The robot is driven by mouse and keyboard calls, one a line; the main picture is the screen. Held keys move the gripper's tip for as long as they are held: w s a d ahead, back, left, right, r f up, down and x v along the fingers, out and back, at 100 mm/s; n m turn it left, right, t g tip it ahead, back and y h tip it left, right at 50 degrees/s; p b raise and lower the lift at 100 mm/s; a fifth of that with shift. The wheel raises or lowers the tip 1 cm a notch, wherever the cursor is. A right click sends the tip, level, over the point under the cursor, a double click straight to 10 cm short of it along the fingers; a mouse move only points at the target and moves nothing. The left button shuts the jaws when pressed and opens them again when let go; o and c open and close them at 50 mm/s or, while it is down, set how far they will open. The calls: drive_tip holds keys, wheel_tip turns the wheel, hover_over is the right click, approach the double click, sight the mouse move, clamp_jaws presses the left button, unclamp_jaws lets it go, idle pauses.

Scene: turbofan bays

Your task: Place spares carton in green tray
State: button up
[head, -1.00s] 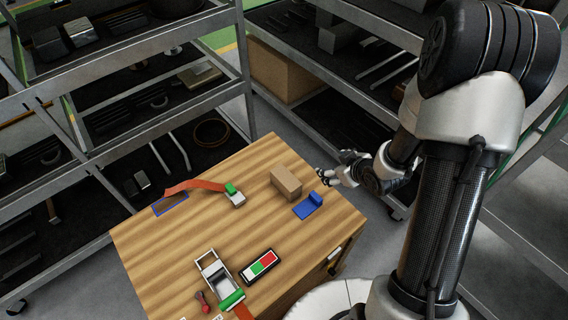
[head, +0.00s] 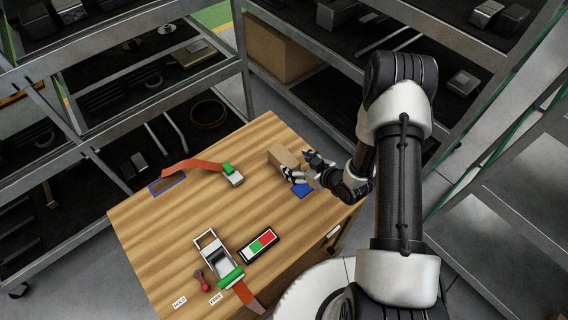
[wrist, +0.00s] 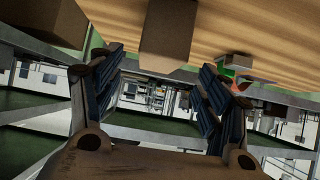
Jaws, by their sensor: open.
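The spares carton (head: 281,158) is a plain brown box standing on the far right part of the wooden table. My gripper (head: 295,164) is open beside its right side, and the fingers partly cover it in the head view. In the wrist view the carton (wrist: 167,35) shows at top centre, between the two open fingers (wrist: 161,62). I cannot tell whether they touch it.
An orange strap with a green-ended buckle (head: 232,174) lies left of the carton.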

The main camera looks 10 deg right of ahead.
sight(288, 159)
drive_tip(key=b+x, duration=0.2)
drive_tip(key=x, duration=0.6)
drive_tip(key=shift+w+a+f+b, duration=0.15)
drive_tip(key=shift+w+a+b, duration=0.05)
drive_tip(key=shift+w+b, duration=0.15)
drive_tip(key=shift+c, duration=0.2)
drive_tip(key=c, duration=1.5)
drive_tip(key=shift+r, duration=0.2)
wheel_tip(288, 159, up, 20)
drive_tip(key=p, duration=0.6)
